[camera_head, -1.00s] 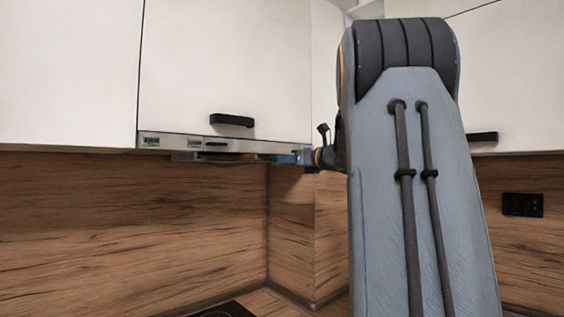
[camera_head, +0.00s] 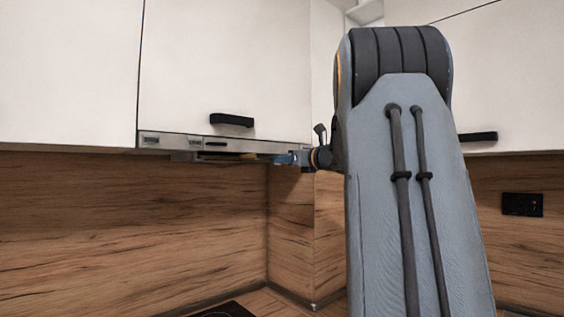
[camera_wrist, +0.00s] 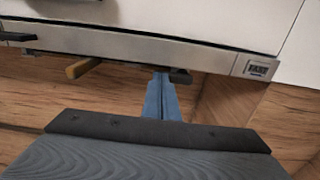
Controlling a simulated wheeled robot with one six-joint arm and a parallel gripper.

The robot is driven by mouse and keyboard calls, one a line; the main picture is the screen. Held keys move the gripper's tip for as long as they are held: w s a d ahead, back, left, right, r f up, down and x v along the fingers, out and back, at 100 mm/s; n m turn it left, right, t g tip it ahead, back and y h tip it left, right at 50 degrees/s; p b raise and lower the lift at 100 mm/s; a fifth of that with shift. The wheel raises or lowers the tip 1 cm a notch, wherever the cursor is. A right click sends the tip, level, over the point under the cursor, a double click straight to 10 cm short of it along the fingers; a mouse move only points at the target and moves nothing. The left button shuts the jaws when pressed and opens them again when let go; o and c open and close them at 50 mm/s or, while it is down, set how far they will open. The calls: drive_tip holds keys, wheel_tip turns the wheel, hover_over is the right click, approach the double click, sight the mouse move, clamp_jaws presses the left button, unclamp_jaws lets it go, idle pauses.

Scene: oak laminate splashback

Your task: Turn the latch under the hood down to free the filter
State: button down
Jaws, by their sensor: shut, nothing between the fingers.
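The hood (camera_head: 205,143) is a slim metal strip under the white wall cabinet, and its front edge also shows in the wrist view (camera_wrist: 150,47). In the wrist view an orange-brown tab (camera_wrist: 84,68), which looks like the latch, sticks out below the hood left of my fingers. A short dark piece (camera_wrist: 181,76) is beside my fingertips; I cannot tell whether it belongs to the latch. My gripper (camera_wrist: 162,76) has blue fingers, shut and empty, just under the hood edge. In the head view my gripper (camera_head: 285,158) is at the hood's right end. The filter cannot be made out clearly.
White cabinet doors (camera_head: 225,60) with black handles (camera_head: 231,120) are above the hood. The wooden splashback (camera_head: 130,220) stands behind, with a corner to the right. A dark hob (camera_head: 225,310) lies below. The space under the hood is open.

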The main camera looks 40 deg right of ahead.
drive_tip(key=shift+f+b, duration=0.65)
drive_tip(key=shift+b, duration=0.25)
idle(0.3)
drive_tip(key=shift+w+d+f+b, duration=0.1)
drive_tip(key=shift+d+f+b, duration=0.3)
drive_tip(key=shift+f+b, duration=0.55)
idle(0.4)
drive_tip(key=shift+d+f+b, duration=0.15)
drive_tip(key=shift+d+b, duration=0.2)
drive_tip(key=shift+b, duration=0.3)
drive_tip(key=shift+d+f, duration=0.1)
drive_tip(key=shift+d, duration=0.05)
idle(0.7)
drive_tip(key=shift+d+f+b, duration=0.15)
drive_tip(key=shift+d+b, duration=0.1)
drive_tip(key=shift+b, duration=0.15)
drive_tip(key=shift+w+d+f+b, duration=0.1)
drive_tip(key=shift+d+f+b, duration=0.05)
drive_tip(key=shift+d+b, duration=0.25)
idle(0.4)
drive_tip(key=shift+d, duration=0.1)
drive_tip(key=s+f+b, duration=0.2)
drive_tip(key=s+b, duration=0.2)
drive_tip(key=s, duration=0.4)
drive_tip(key=shift+d, duration=0.3)
idle(0.5)
idle(0.4)
